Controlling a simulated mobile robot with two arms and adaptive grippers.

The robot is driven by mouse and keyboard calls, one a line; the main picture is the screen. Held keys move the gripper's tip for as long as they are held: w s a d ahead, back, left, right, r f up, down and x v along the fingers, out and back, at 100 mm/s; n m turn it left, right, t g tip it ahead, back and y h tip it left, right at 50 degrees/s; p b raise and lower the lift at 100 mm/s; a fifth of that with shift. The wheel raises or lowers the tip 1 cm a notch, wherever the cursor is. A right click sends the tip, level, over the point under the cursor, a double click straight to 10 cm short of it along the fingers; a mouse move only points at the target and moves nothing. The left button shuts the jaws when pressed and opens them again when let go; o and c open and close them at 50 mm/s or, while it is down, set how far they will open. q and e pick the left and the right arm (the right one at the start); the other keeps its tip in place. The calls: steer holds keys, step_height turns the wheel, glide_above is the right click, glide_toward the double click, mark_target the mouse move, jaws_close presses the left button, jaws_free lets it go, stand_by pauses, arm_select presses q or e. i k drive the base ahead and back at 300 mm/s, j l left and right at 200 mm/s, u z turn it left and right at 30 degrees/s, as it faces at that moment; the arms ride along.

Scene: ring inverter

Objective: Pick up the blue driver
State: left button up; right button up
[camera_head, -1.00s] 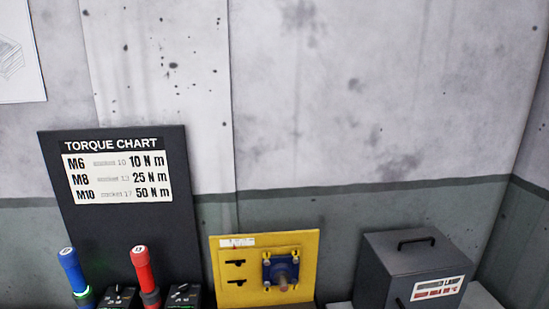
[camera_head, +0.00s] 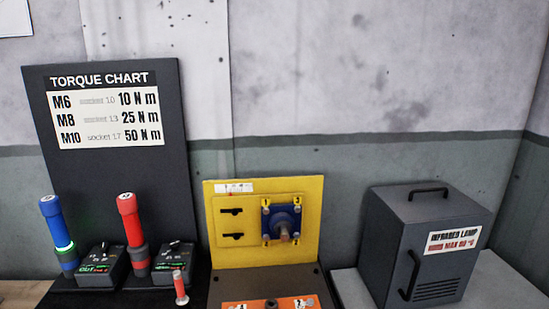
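The blue driver (camera_head: 56,228) stands upright, tilted slightly, at the far left, with a grey lower part and a lit green ring. It is in front of the dark torque chart board (camera_head: 115,170). A black control box (camera_head: 101,267) with a knob and a green display is just right of it. A red driver (camera_head: 131,228) stands further right, beside a second black box (camera_head: 174,260). Neither of my grippers shows in the head view.
A yellow panel (camera_head: 232,256) with a blue motor-like part (camera_head: 281,221) stands in the middle. An orange plate (camera_head: 262,304) and a small red-handled tool (camera_head: 180,288) are at the front. A grey infrared lamp box (camera_head: 425,245) stands at right on a light surface (camera_head: 500,285).

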mark_target(50, 207)
steer(key=u, duration=1.35)
